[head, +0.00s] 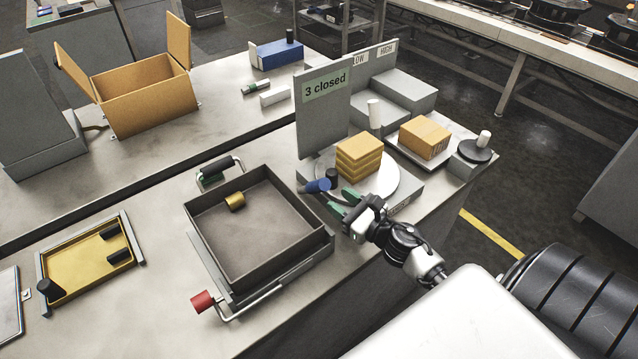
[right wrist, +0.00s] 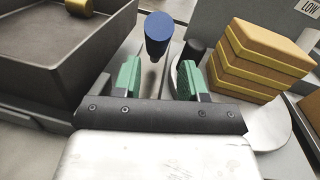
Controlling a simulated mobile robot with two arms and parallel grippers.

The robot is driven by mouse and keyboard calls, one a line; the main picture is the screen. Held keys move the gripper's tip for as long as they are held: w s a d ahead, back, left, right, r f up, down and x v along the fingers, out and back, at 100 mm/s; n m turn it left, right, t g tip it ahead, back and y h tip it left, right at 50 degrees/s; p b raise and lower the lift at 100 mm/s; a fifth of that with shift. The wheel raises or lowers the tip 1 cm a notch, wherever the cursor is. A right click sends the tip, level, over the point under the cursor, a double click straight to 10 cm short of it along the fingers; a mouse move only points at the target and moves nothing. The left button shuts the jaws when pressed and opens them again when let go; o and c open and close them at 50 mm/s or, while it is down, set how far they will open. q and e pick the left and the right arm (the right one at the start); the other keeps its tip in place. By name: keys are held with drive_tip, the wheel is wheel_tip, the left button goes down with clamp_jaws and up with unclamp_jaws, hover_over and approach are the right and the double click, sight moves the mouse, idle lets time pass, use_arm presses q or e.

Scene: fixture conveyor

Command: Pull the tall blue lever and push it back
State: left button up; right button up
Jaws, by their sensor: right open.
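The tall blue lever (head: 317,186) has a blue knob and stands on the machine between the dark tray and the round plate. In the right wrist view its blue knob (right wrist: 158,32) is just beyond the fingertips, roughly in line with the gap between them. My right gripper (head: 342,202) has green fingers and is open. The gap between its fingers (right wrist: 156,82) is empty and the fingers appear apart from the knob. A short black knob (head: 332,175) stands right beside the lever; it also shows near the right finger in the wrist view (right wrist: 194,50). My left gripper is not in view.
Stacked yellow-brown blocks (head: 359,158) sit on a pale round plate (head: 391,179) close to the right gripper. A dark tray (head: 192,221) holding a brass cylinder (head: 235,201) lies left. A grey panel marked "3 closed" (head: 324,120) stands behind the lever.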

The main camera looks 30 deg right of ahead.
sight(320, 188)
drive_tip(key=x, duration=0.2)
drive_tip(key=p+x, duration=0.1)
drive_tip(key=x, duration=0.2)
drive_tip(key=shift+a+r, duration=0.15)
drive_tip(key=shift+a, duration=0.1)
drive_tip(key=shift+x, duration=0.75)
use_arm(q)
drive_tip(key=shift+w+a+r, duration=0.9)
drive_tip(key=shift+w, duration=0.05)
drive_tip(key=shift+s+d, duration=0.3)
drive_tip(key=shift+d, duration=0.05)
use_arm(e)
clamp_jaws()
